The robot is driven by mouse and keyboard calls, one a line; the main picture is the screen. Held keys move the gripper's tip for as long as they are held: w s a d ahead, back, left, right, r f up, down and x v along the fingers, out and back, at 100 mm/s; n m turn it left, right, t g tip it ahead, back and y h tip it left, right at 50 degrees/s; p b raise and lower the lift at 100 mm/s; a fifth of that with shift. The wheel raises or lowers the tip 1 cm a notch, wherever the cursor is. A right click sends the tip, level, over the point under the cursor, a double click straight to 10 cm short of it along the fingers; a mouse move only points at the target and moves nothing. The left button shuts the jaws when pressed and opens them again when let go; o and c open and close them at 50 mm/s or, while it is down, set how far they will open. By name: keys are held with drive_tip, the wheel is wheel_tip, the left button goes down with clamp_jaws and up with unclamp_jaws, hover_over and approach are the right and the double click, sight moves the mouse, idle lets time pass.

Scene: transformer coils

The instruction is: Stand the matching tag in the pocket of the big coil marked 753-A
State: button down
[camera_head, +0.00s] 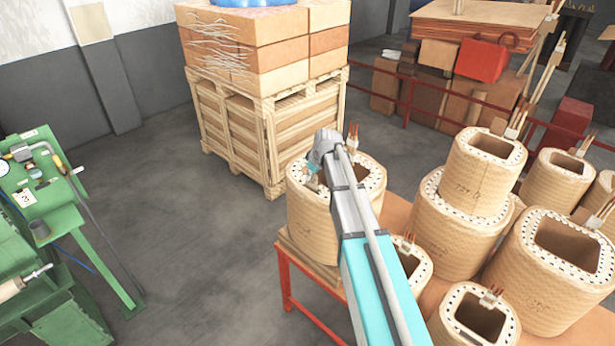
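Several big tan wrapped coils stand on a red-legged table. One coil (310,218) at the table's left end is under my arm. Another coil (482,170) is stacked on a lower coil (455,235), and a large coil (540,285) stands at the right. Handwritten marks show on some coils, but I cannot read 753-A for certain on any. My gripper (313,181) is over the left coil's near rim, small and partly hidden by my wrist; its fingers are not clear. I cannot make out a tag or a pocket with certainty.
The table (287,262) has little bare top between coils. Copper leads (353,134) rise from coil rims. A loaded wooden pallet crate (235,115) stands behind, a green machine (35,195) at left. A red rail (405,100) runs behind. Grey floor (180,220) is clear at centre-left.

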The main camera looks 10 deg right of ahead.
drive_tip(key=shift+f+b, duration=0.6)
drive_tip(key=shift+f, duration=0.2)
drive_tip(key=c, duration=0.7)
unclamp_jaws()
